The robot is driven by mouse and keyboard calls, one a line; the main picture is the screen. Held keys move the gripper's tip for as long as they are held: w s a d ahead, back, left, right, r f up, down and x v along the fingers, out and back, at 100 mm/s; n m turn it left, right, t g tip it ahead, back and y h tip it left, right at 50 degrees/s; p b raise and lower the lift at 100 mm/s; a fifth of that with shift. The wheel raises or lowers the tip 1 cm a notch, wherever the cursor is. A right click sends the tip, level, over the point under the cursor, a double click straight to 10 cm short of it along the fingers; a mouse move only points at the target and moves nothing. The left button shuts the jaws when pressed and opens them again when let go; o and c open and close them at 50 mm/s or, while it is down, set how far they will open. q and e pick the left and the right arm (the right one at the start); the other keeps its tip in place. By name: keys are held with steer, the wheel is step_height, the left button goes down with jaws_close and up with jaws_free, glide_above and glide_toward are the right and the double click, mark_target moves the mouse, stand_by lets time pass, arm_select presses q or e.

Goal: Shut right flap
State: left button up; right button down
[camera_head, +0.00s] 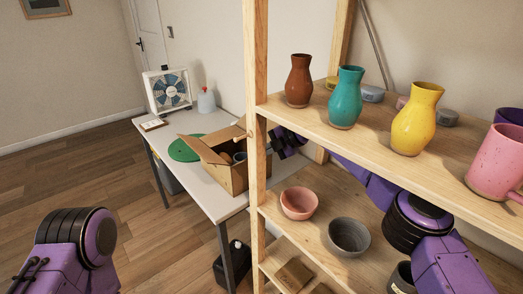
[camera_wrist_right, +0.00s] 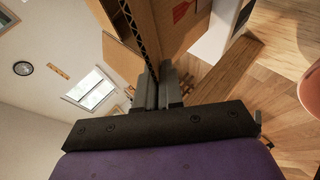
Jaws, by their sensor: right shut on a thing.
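An open cardboard box (camera_head: 229,178) stands on the white table, with things inside it. One flap (camera_head: 203,150) sticks out over its left side, and another (camera_head: 223,136) stands up at the back. In the right wrist view, my right gripper (camera_wrist_right: 158,88) is shut on the right flap (camera_wrist_right: 122,28), whose corrugated edge runs to the fingertips. The box's cardboard wall (camera_wrist_right: 178,22) is beside it. My left gripper is out of view.
The wooden shelf post (camera_head: 256,100) stands in front of my right forearm. The shelf (camera_head: 330,125) holds several vases, with bowls below. A green disc (camera_head: 184,148), a fan (camera_head: 168,90) and a spray bottle (camera_head: 206,101) are on the table (camera_head: 222,206).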

steer(key=c, duration=1.3)
jaws_free()
steer(key=shift+c, duration=0.2)
steer(key=shift+d+b, duration=0.25)
steer(key=shift+b, duration=0.05)
steer(key=s+d+b, duration=0.4)
steer(key=s+d, duration=0.1)
steer(key=d, duration=0.6)
steer(key=shift+s+d+r, duration=0.15)
steer(key=shift+s+r, duration=0.05)
steer(key=shift+r, duration=0.15)
steer(key=shift+f, duration=0.15)
